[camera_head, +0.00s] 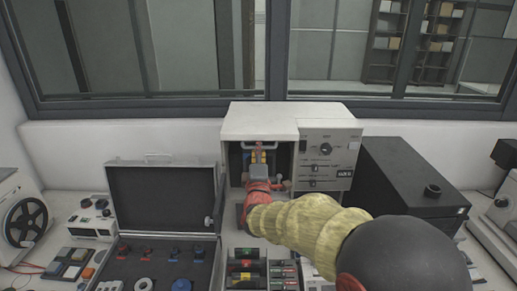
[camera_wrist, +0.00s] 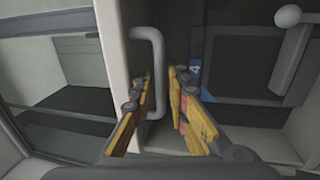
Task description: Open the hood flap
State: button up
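The mounting press (camera_head: 262,120) is a pale box with a dark recess on its left front and a control panel on its right. My gripper (camera_head: 258,156) is at this recess, seen from behind. In the wrist view, a grey bar handle (camera_wrist: 153,60) stands on a pale panel edge (camera_wrist: 115,45). My gripper (camera_wrist: 160,100) is open, its yellow-padded fingers apart. The lower part of the handle is between them, closer to the left finger; I cannot tell whether they touch. The hood flap's outline and how far it stands open are not clear.
A black box (camera_head: 405,180) stands right of the press. An open dark case (camera_head: 162,200) with several small parts stands to the left. A tray of labelled items (camera_head: 246,266) lies in front of the press. In the wrist view, a rounded lever (camera_wrist: 288,50) is at upper right.

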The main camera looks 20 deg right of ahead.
jog(key=shift+w+d, duration=0.1)
jog(key=shift+w, duration=0.4)
jog(key=shift+r, duration=0.1)
jog(key=c, duration=0.4)
grip_shut()
